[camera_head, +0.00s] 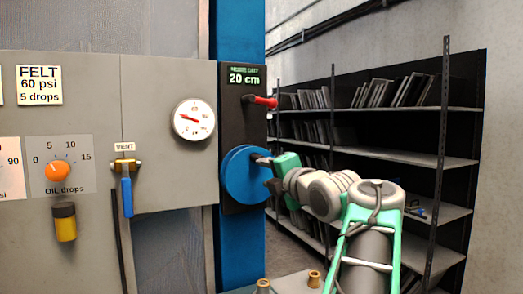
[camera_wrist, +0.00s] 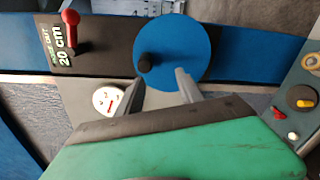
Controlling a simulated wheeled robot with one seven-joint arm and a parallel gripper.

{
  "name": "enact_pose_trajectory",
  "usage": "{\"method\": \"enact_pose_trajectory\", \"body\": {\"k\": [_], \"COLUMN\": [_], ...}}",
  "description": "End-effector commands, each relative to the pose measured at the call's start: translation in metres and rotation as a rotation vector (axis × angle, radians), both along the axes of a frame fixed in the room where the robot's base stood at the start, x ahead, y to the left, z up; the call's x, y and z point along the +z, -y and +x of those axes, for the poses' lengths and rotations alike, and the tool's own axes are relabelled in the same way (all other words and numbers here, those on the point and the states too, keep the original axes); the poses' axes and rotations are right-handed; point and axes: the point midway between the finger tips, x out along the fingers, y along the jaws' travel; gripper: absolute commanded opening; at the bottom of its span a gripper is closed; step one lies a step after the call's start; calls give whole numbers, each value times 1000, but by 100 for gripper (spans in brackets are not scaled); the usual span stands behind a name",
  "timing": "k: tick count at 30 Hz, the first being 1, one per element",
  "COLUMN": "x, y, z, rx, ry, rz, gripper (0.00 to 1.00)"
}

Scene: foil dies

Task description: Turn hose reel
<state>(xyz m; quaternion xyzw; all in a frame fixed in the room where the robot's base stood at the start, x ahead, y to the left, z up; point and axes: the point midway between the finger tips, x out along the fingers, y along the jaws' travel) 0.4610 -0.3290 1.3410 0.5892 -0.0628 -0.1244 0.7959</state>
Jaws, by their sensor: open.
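The hose reel is a blue disc (camera_head: 240,178) on a dark panel fixed to a blue post. In the wrist view the disc (camera_wrist: 178,45) faces me and carries a black crank knob (camera_wrist: 145,63) near its edge. My gripper (camera_head: 265,171) is open at the reel's right side in the head view. In the wrist view my gripper (camera_wrist: 160,77) has its two grey fingers in front of the disc, empty between them. The knob shows just beyond the left fingertip; I cannot tell if they touch. A display (camera_head: 244,76) above the reel reads 20 cm.
A red-handled lever (camera_head: 264,101) sticks out above the reel. A grey panel to the left holds a round gauge (camera_head: 194,120), a blue-handled vent valve (camera_head: 127,185) and an orange knob (camera_head: 57,170). Black shelves (camera_head: 405,154) stand behind my arm on the right.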

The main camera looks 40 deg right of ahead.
Motion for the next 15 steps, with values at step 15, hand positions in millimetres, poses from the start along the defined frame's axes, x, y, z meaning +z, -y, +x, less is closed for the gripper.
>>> {"method": "enact_pose_trajectory", "body": {"k": [15], "x": [28], "y": [29], "z": [50], "rx": [-4], "ry": [10], "rz": [-132], "gripper": [44]}}
